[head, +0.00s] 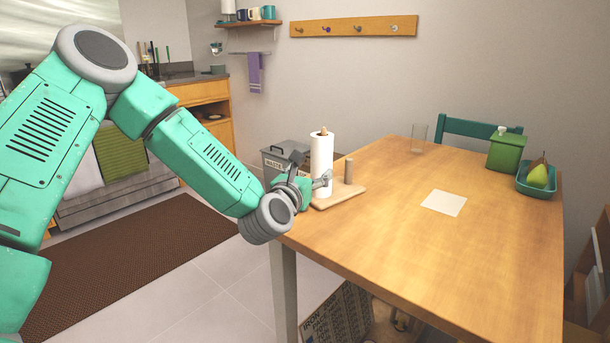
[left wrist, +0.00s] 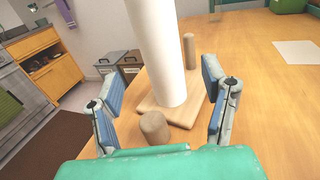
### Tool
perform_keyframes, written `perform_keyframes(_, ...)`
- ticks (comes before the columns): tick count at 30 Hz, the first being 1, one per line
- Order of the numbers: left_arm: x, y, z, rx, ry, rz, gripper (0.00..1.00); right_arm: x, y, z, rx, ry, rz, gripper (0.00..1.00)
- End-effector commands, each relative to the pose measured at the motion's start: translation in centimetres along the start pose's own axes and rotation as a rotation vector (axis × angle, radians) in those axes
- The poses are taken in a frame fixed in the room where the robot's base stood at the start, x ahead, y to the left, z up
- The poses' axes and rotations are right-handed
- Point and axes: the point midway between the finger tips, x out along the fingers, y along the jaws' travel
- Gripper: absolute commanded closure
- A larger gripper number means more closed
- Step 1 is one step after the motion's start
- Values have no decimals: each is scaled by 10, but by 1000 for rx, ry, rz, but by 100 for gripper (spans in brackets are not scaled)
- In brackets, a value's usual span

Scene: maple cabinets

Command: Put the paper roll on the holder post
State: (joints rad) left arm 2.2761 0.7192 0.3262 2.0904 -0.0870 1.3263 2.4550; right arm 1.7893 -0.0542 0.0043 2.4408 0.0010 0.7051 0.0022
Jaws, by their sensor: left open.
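The white paper roll (head: 321,166) stands upright on the wooden holder base (head: 345,193) at the table's left edge. A wooden tip shows at its top, so it appears to be around the holder post (head: 324,130). A shorter side post (head: 348,171) stands beside it. My left gripper (head: 311,170) is open and close to the roll's near side. In the left wrist view the roll (left wrist: 160,55) is between and beyond the open fingers (left wrist: 162,82); its top is cut off. A round wooden knob (left wrist: 154,126) stands in front of it. My right gripper is not in view.
A glass (head: 418,138), a white paper sheet (head: 444,203), a green canister (head: 506,150) and a teal dish (head: 537,187) with pears are on the table. A teal chair (head: 470,128) is behind it. Grey bins (head: 283,158) stand by the wall. The table's middle front is clear.

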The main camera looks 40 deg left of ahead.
Motion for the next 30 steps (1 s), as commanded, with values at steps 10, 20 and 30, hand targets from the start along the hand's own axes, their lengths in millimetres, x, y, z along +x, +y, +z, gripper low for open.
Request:
perform_keyframes(10, -37, -2, 1, 2, -1, 1, 33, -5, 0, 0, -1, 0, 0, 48)
perform_keyframes(20, -38, 0, 0, 1, -1, 1, 33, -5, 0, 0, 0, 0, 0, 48)
perform_keyframes(30, -38, 0, 0, 1, -1, 1, 33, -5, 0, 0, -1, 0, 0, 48)
